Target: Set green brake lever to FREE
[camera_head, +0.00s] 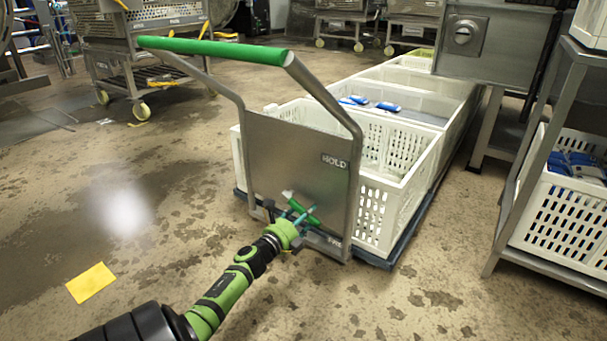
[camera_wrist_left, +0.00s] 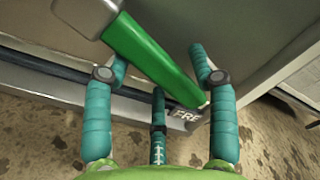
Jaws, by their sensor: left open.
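The green brake lever (camera_head: 303,213) is on the lower part of the cart's grey metal panel (camera_head: 295,155). In the left wrist view the lever (camera_wrist_left: 150,58) slants from upper left to lower right, and its lower end is close to the FREE label (camera_wrist_left: 185,116). The HOLD label (camera_head: 335,161) is higher on the panel. My left gripper (camera_head: 292,215) is open at the lever. In the left wrist view its teal fingers (camera_wrist_left: 158,70) are on either side of the lever, with gaps; I cannot tell whether any finger touches it. My right gripper is not in view.
The cart has a green push handle (camera_head: 215,49) and carries white crates (camera_head: 408,170). A steel rack (camera_head: 535,150) with another crate stands at the right. A yellow sheet (camera_head: 91,283) lies on the floor at the left. The floor left of the cart is mostly clear.

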